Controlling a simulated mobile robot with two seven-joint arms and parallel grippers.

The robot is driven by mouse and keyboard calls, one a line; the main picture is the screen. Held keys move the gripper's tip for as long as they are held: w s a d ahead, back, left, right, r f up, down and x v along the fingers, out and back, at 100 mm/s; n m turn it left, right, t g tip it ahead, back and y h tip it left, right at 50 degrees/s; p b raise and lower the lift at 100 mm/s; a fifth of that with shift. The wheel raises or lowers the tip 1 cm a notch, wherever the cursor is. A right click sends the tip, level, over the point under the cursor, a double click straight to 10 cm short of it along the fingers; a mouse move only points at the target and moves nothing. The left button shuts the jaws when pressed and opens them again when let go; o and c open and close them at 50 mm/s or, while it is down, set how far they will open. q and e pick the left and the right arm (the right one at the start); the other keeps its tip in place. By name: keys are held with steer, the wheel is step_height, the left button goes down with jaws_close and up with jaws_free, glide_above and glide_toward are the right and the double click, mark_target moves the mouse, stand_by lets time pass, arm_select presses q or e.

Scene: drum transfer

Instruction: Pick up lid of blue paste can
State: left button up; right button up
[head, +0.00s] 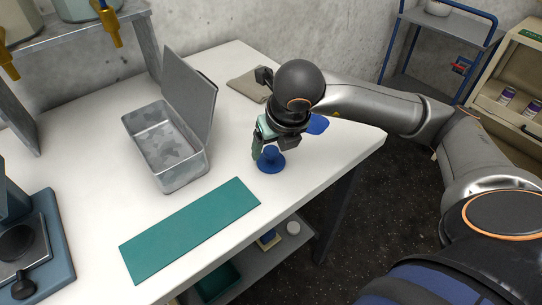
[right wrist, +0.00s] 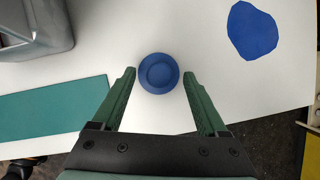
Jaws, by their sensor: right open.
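A round blue lid-like piece (head: 270,162) with a raised centre sits low on the white table, just right of the green mat's far end. In the right wrist view the blue piece (right wrist: 158,74) shows as a disc with a round inner ring. My right gripper (head: 272,148) is open and points down over it. In the right wrist view its green fingertips (right wrist: 159,74) stand on either side of the disc, with white gaps between. I cannot tell a separate can body beneath it. My left gripper is not in view.
A flat, irregular blue patch (head: 318,124) lies by the table's right edge. An open metal box (head: 185,176) with a raised lid stands left, and a green mat (head: 190,228) lies in front. A grey-brown cloth (head: 246,86) lies behind my gripper. A blue device (head: 35,250) stands far left.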

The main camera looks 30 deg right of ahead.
steer(key=shift+x, duration=1.15)
jaws_close()
